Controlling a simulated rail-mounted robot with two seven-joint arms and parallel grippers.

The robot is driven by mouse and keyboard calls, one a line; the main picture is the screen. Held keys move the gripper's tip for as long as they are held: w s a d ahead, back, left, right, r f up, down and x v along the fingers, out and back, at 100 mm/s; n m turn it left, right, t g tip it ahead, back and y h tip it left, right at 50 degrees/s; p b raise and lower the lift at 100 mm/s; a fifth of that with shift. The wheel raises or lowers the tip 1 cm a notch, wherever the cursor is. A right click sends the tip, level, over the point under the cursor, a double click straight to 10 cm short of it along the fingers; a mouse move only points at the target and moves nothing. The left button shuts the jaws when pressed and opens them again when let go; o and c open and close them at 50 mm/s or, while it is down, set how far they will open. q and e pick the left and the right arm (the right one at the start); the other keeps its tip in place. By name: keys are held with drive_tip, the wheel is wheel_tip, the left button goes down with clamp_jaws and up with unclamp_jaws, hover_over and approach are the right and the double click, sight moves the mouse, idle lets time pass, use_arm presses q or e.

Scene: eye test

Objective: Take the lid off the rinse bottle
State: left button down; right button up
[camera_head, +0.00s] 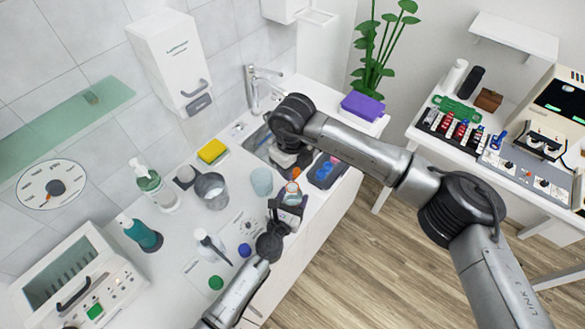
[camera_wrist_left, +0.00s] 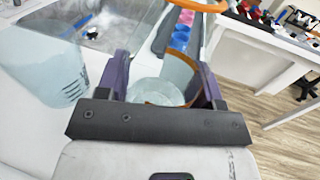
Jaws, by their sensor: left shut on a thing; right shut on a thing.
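The rinse bottle (camera_head: 292,188) appears to be the clear vessel with orange trim near the counter's front edge. My left gripper (camera_head: 287,205) is shut around it; in the left wrist view its clear body (camera_wrist_left: 160,90) sits between the two purple fingers. An orange ring (camera_head: 296,173), probably the lid, shows just above the bottle, below my right gripper (camera_head: 292,160). In the left wrist view the orange ring (camera_wrist_left: 205,5) is at the top edge, cut off. My right gripper is shut, apparently on this ring; its fingertips are partly hidden. I cannot tell whether ring and bottle touch.
A pale blue cup (camera_head: 262,181) and a metal beaker (camera_head: 211,190) stand left of the bottle. A dark tray (camera_head: 327,171) with coloured items lies to its right, close by. The sink (camera_head: 262,143) is behind.

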use_arm(q)
drive_tip(key=shift+c, duration=0.8)
unclamp_jaws()
